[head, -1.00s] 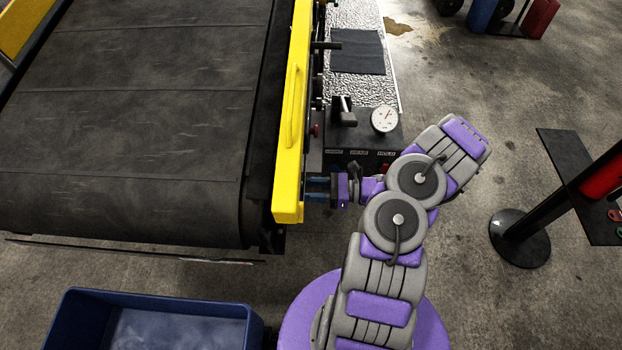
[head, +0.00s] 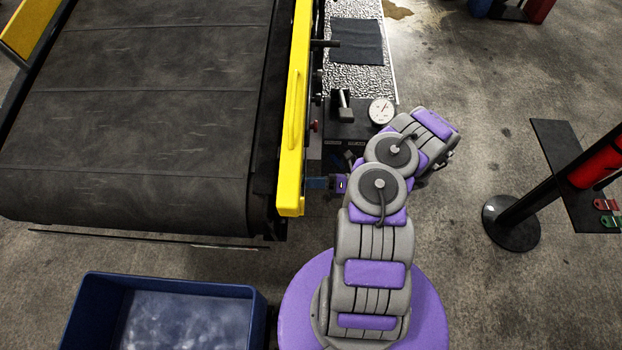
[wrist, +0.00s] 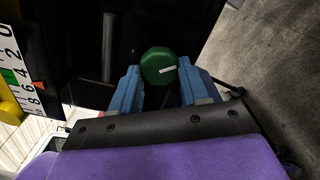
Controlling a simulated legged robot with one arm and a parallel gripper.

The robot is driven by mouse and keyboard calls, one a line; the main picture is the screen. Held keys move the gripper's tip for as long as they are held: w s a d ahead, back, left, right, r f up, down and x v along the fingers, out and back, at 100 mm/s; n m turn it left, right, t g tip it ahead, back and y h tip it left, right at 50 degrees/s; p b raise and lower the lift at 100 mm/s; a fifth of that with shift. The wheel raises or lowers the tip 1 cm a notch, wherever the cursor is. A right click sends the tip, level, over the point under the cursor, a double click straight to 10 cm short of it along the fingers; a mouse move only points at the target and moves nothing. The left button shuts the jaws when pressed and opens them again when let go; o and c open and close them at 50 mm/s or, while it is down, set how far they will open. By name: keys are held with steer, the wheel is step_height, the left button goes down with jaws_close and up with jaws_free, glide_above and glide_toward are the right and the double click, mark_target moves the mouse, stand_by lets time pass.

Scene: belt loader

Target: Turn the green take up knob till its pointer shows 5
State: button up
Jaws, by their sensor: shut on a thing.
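The green knob (wrist: 158,66) shows in the wrist view with a white pointer line on its face, slanting to the right. My gripper (wrist: 160,86) has its two blue fingers on either side of the knob, shut on it. I cannot read the mark's exact value. In the head view my gripper (head: 317,183) is at the near end of the yellow side rail, and the knob is hidden there.
The belt (head: 130,110) and yellow rail (head: 294,120) lie left of my arm. A round gauge (head: 381,111) and a lever (head: 345,104) sit on a dark panel beyond the gripper. A blue bin (head: 100,318) is at the near left; a post stand (head: 512,222) is at right.

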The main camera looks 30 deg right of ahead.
steer(key=shift+w+d+m, duration=0.1)
steer(key=shift+m, duration=0.5)
steer(key=o, duration=1.1)
steer(key=shift+w, duration=0.1)
steer(key=shift+c, duration=0.2)
steer(key=shift+d, duration=0.1)
steer(key=v, duration=1.7)
steer(key=shift+b, duration=0.35)
steer(key=shift+s+d+f, duration=0.1)
steer(key=shift+s+d, duration=0.05)
steer(key=shift+s, duration=0.1)
